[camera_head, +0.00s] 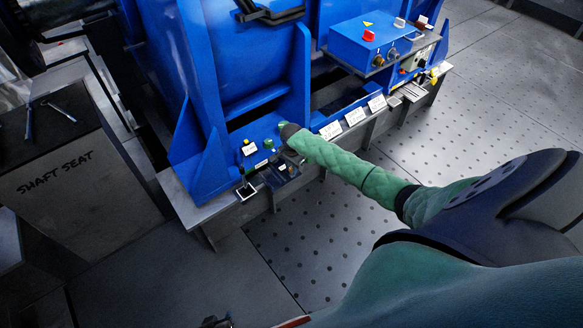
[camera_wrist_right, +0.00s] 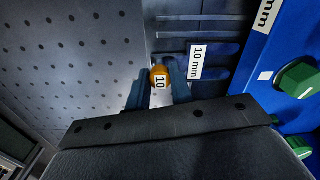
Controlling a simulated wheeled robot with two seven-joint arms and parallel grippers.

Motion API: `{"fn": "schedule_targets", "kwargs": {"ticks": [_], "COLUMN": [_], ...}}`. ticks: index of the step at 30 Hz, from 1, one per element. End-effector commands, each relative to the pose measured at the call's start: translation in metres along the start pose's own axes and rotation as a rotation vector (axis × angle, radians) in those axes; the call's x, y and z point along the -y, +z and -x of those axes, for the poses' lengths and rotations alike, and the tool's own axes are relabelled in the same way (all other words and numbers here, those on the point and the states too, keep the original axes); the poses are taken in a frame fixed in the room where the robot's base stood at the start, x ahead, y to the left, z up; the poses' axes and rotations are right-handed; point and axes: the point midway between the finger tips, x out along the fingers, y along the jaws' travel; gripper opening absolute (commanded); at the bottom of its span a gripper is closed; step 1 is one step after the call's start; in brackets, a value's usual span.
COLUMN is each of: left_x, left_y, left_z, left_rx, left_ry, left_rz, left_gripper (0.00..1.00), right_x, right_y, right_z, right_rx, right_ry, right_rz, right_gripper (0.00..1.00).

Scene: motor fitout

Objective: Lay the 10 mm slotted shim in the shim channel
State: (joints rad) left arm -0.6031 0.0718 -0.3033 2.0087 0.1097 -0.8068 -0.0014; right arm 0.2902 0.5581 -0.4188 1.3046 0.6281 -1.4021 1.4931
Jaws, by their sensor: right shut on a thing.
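My right gripper (camera_wrist_right: 160,88) is shut on the 10 mm slotted shim. An orange round tag marked 10 (camera_wrist_right: 159,77) shows between its fingers; the fingers hide most of the shim. In the head view the right gripper (camera_head: 288,155) is low at the foot of the blue motor (camera_head: 245,140), over small dark fittings. I cannot make out the shim channel for certain. A dark tip at the bottom edge seems to be my left gripper (camera_head: 215,321), mostly cut off.
Green bolt heads (camera_wrist_right: 298,78) stand on the blue foot at right in the wrist view. A blue control box (camera_head: 368,42) and several white labels line the bench (camera_head: 340,140). The perforated floor is clear.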

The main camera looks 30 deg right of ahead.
Motion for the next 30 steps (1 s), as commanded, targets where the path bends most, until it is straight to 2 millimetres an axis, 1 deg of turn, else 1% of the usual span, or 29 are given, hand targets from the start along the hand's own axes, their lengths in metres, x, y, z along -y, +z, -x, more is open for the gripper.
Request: {"fn": "schedule_targets", "kwargs": {"ticks": [18,30], "left_x": [-0.003,-0.003], "left_y": [-0.007,-0.007], "left_z": [0.011,0.01], "left_rx": [0.0,0.0], "left_ry": [0.0,0.0], "left_rz": [0.0,0.0], "left_gripper": [0.36,0.36], "right_x": [0.0,0.0], "right_y": [0.0,0.0], "right_z": [0.001,0.0], "right_rx": [0.001,0.0], "right_ry": [0.0,0.0], "right_rz": [0.0,0.0], "right_gripper": [0.0,0.0]}}
